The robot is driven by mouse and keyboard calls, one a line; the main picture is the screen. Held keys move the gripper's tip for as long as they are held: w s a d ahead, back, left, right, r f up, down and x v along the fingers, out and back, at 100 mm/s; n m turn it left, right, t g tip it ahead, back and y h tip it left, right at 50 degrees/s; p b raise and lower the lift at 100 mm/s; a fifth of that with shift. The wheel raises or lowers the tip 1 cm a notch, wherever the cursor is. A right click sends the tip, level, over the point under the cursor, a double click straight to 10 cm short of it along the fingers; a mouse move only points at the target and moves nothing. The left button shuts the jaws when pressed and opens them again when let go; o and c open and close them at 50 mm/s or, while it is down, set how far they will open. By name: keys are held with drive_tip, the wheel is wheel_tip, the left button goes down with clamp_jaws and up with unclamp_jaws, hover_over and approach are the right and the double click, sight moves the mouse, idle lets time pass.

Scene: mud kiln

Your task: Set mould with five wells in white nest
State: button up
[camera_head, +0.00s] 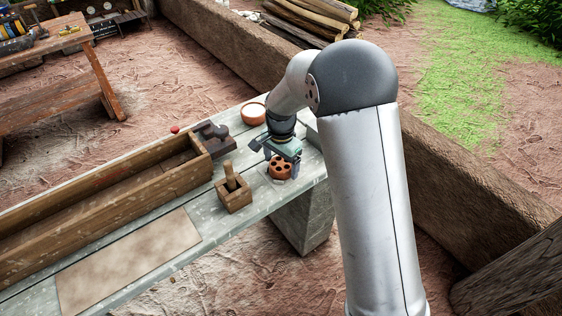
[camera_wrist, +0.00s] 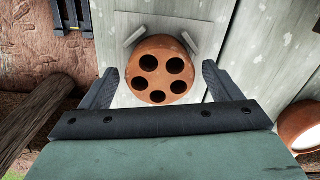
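The mould with five wells (camera_head: 280,169) is a round terracotta block near the right end of the pale bench. In the wrist view the mould (camera_wrist: 160,72) lies with its wells facing up. Short angled bars of the white nest (camera_wrist: 189,42) sit close against its far rim; the mould appears to be between them, but I cannot tell if it is fully seated. The rest of the nest is hidden. My gripper (camera_head: 277,153) is above the mould. In the wrist view my gripper (camera_wrist: 160,76) is open, one finger on each side of the mould, with gaps visible.
A bowl with pale contents (camera_head: 252,113) stands behind my gripper. A wooden box with an upright handle (camera_head: 234,192) stands left of the mould. A dark object (camera_head: 214,138) and a long wooden trough (camera_head: 110,205) are farther left. The bench edge is close to the mould.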

sight(281, 164)
wheel_tip(281, 164, up, 12)
drive_tip(key=s+d+r+n, duration=0.2)
drive_tip(key=s+d, duration=0.3)
drive_tip(key=s, duration=0.2)
drive_tip(key=s+d+r+n, duration=0.2)
drive_tip(key=s+d, duration=0.3)
drive_tip(key=s, duration=0.2)
drive_tip(key=s+d+f+n, duration=0.2)
drive_tip(key=s, duration=0.5)
drive_tip(key=s+d+f+n, duration=0.2)
drive_tip(key=s, duration=0.5)
drive_tip(key=shift+s+d+n, duration=0.25)
drive_tip(key=shift+s+n, duration=0.1)
drive_tip(key=shift+n, duration=0.05)
